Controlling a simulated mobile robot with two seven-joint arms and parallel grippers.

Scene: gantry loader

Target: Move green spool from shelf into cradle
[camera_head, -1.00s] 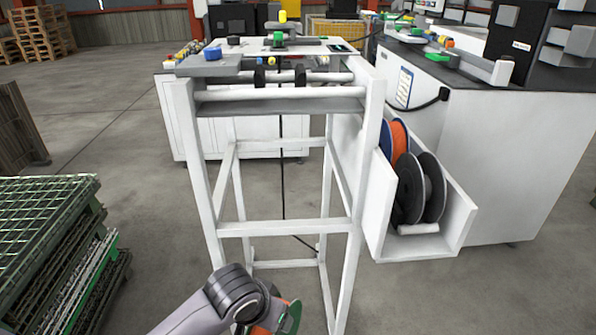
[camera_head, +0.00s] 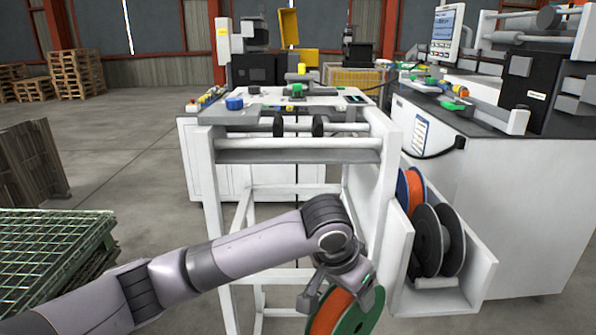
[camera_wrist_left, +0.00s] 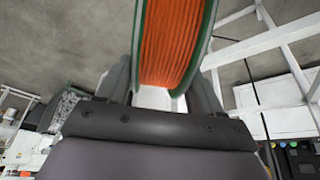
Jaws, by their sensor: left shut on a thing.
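The green spool (camera_head: 366,311), with green flanges and orange winding, hangs from my left gripper (camera_head: 338,283) at the bottom of the head view, its lower part cut off. In the left wrist view the spool (camera_wrist_left: 172,40) sits between the two fingers of the left gripper (camera_wrist_left: 163,85). The spool is in front of the white frame and well below its top. The cradle seems to be the pair of white rollers (camera_head: 345,143) with black collars on top of the frame. The white shelf (camera_head: 484,268) is on the frame's right side. My right gripper is out of view.
The shelf holds dark spools (camera_head: 452,240) and an orange spool with a blue flange (camera_head: 416,188). Green mesh pallets (camera_head: 50,245) are at the left. Machine benches stand behind and right.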

